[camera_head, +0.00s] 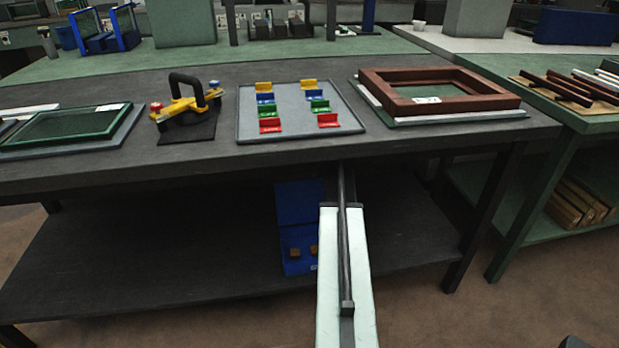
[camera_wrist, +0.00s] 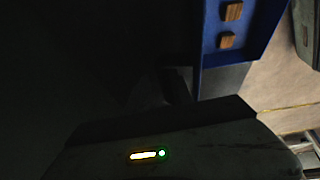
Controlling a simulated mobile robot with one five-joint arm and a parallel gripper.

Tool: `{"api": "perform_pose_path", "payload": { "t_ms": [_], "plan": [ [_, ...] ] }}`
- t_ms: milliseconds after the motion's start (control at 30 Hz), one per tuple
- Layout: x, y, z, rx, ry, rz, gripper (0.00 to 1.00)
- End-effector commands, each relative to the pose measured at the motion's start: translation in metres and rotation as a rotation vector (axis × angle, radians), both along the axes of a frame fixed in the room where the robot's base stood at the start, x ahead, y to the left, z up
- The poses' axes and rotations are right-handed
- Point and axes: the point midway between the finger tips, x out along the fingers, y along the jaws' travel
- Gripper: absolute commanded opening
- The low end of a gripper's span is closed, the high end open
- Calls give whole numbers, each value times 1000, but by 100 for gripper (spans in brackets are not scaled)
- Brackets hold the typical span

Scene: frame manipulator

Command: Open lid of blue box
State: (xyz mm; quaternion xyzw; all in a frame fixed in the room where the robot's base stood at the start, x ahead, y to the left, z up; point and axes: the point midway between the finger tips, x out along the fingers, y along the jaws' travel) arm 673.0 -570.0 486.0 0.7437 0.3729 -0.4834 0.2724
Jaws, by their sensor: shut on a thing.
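The blue box (camera_head: 296,262) stands on the lower shelf under the dark table, with small wooden blocks inside. Its blue lid (camera_head: 298,203) is raised and stands up at the back of the box. The open box (camera_wrist: 210,58) also shows at the upper right of the wrist view, with two wooden blocks in it. My gripper (camera_wrist: 178,86) is close beside the box and shut on the lid, but the grip itself is too dark to see clearly. In the head view my arm and the table edge hide the gripper.
The lower shelf (camera_head: 150,260) is clear to the left of the box. The tabletop (camera_head: 220,150) above carries a grey tray (camera_head: 280,98) with coloured clips, a yellow clamp tool (camera_head: 185,108) and a brown wooden frame (camera_head: 385,85). Table legs stand at both ends.

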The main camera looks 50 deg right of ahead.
Motion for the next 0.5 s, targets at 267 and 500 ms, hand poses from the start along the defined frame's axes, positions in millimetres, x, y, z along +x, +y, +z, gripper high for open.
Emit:
{"api": "perform_pose_path", "payload": {
  "t_ms": [267, 500],
  "plan": [
    [12, -4, -1, -14, -24, -5, 34],
    [9, -5, 0, -15, -22, -8, 36]
  ]
}}
